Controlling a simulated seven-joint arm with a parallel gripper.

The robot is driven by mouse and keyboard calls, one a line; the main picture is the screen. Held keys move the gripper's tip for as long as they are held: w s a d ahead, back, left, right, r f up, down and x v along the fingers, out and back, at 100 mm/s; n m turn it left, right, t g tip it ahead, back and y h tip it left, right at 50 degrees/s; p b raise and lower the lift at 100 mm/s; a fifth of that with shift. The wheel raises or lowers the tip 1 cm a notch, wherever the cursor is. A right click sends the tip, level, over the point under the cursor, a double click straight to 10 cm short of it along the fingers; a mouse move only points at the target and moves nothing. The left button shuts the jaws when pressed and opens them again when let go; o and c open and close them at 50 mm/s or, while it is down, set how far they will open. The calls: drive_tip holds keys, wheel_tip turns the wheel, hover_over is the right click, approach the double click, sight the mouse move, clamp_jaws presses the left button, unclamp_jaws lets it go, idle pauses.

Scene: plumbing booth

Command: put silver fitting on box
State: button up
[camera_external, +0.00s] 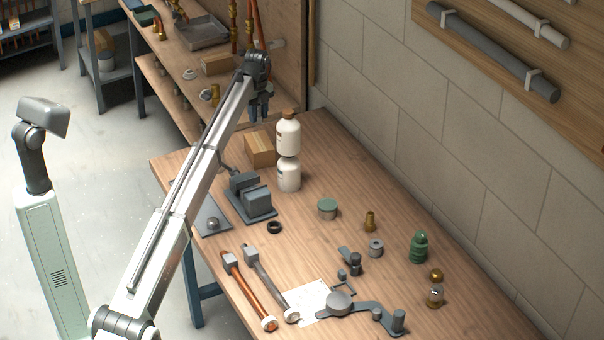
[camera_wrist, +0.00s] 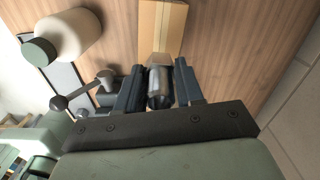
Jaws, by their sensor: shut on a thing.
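My gripper (camera_wrist: 159,74) is shut on the silver fitting (camera_wrist: 158,88), a short shiny cylinder between its two dark fingers in the wrist view. In the external view my gripper (camera_external: 260,106) hangs above the far end of the table, over or close to the box; the fitting cannot be made out there. The box (camera_external: 258,150) is light brown cardboard and stands on the table behind the grey vise. In the wrist view the box (camera_wrist: 164,28) lies just beyond the fingertips, partly hidden by the fitting. A gap between fitting and box cannot be judged.
Wood right of the box is clear in the wrist view.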

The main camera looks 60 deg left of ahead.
sight(258, 105)
drive_tip(key=shift+f, duration=3.9)
drive_tip(key=o, duration=1.1)
drive_tip(key=shift+f, duration=0.1)
drive_tip(key=shift+o, duration=0.2)
wheel_tip(258, 105, up, 12)
drive_tip(key=shift+r, duration=0.15)
